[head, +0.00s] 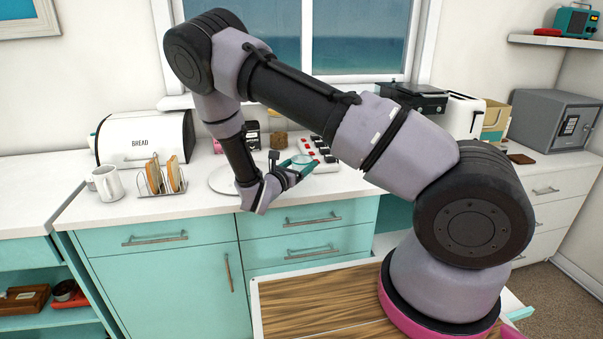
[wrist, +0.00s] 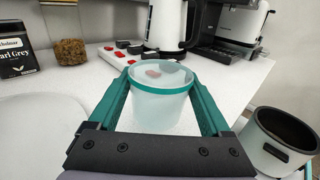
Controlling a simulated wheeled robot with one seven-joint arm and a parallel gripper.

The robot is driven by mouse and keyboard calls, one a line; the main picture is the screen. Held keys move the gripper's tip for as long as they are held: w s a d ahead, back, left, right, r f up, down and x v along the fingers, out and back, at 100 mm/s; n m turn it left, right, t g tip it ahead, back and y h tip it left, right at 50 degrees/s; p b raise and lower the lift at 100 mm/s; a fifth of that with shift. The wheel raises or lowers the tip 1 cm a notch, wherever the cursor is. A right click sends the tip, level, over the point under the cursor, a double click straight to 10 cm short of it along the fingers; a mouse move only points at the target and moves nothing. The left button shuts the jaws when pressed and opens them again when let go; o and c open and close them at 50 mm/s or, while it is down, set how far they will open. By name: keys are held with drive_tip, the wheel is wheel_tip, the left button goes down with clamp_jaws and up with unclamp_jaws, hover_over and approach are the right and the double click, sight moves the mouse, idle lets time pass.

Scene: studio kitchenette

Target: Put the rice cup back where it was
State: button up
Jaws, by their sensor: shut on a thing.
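The rice cup is a clear, frosted cup with a teal rim (wrist: 160,112). In the wrist view it stands upright between the two teal fingers of my gripper (wrist: 163,82), which is shut on it. In the head view the cup (head: 302,161) shows small at the end of my gripper (head: 291,173), over the front part of the white counter. I cannot tell whether its base touches the counter. A pinkish patch shows through the cup wall.
A round white plate (head: 222,182) lies left of my gripper. A power strip with red switches (head: 322,160) lies behind the cup. An open, dark-lined pot (wrist: 282,138) stands right of it. A toast rack (head: 160,181), mug (head: 107,184) and bread bin (head: 147,137) stand farther left.

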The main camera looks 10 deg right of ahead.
drive_tip(key=shift+f, duration=1.45)
drive_tip(key=shift+f, duration=0.1)
drive_tip(key=o, duration=1.3)
drive_tip(key=shift+o, duration=0.2)
drive_tip(key=v, duration=1.2)
drive_tip(key=s+d+r+m+g+y, duration=0.2)
drive_tip(key=s+d+r+m+g, duration=0.2)
drive_tip(key=d+r+m+g, duration=0.4)
drive_tip(key=s+d+r+m+g+y, duration=0.2)
drive_tip(key=s+d+r+m+g, duration=0.3)
drive_tip(key=r+m, duration=0.4)
drive_tip(key=s+r+m+t+y, duration=0.3)
drive_tip(key=s+r+m+y, duration=0.2)
drive_tip(key=r, duration=0.5)
drive_tip(key=s+d+r+m+t+y, duration=0.1)
drive_tip(key=s+r+m+t+y, duration=0.3)
drive_tip(key=s+r+m, duration=0.3)
wheel_tip(320, 180, up, 3)
drive_tip(key=m+y, duration=0.1)
drive_tip(key=m, duration=0.1)
drive_tip(key=shift+m, duration=0.3)
